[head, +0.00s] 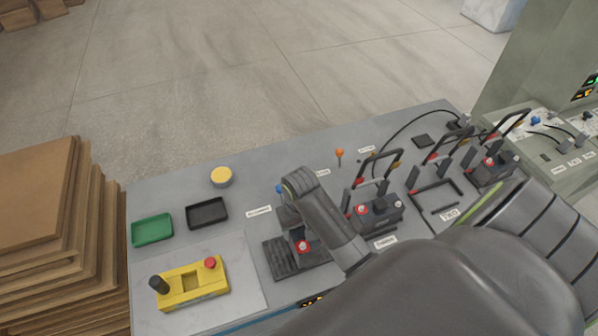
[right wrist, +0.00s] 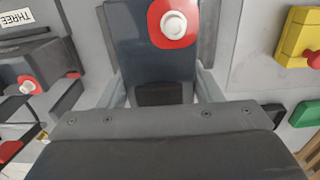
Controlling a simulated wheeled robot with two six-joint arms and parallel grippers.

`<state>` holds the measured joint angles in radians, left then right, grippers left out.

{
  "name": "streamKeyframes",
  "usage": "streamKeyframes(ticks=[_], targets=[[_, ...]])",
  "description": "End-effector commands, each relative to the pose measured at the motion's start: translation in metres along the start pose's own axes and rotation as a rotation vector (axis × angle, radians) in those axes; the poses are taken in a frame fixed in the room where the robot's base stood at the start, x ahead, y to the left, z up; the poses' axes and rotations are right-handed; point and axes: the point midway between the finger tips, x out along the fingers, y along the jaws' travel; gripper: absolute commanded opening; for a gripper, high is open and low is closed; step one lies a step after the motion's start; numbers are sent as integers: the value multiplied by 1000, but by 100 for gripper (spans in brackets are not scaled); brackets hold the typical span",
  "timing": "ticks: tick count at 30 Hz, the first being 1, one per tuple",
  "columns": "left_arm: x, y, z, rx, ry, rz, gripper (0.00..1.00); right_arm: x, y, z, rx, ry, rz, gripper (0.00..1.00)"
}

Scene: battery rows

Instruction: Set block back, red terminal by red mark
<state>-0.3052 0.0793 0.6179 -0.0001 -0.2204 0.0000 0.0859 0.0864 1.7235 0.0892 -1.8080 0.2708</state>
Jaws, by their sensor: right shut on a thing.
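A dark block (right wrist: 150,60) with a red terminal and white post fills the top of the right wrist view. My right gripper (right wrist: 160,92) is shut on it, one finger on each side. In the head view the right gripper (head: 291,222) is over a black ribbed pad (head: 282,263), and the block's red terminal (head: 303,246) shows beside it. My arm hides much of the block; I cannot tell whether it touches the pad. The bay labelled TWO (head: 449,215) has an empty black frame (head: 437,198); a small red spot (head: 412,191) shows near it. My left gripper is not in view.
Similar blocks sit in the neighbouring bays, one at THREE (head: 379,214) and one far right (head: 493,172). Black upright handles rise behind the bays. A yellow device (head: 193,285), green tray (head: 153,229), black tray (head: 207,213) and yellow round (head: 221,176) are left.

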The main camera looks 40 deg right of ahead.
Motion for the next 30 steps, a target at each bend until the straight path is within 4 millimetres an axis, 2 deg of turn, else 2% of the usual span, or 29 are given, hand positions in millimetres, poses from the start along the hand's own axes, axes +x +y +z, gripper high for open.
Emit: streamKeyframes(ticks=[7, 18, 30], targets=[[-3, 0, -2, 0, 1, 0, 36, 10, -1, -2, -1, 5, -2, 0], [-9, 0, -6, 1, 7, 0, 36, 45, -1, -2, -1, 7, -2, 0], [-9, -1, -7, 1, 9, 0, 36, 48, -1, -3, -1, 8, -2, 0]])
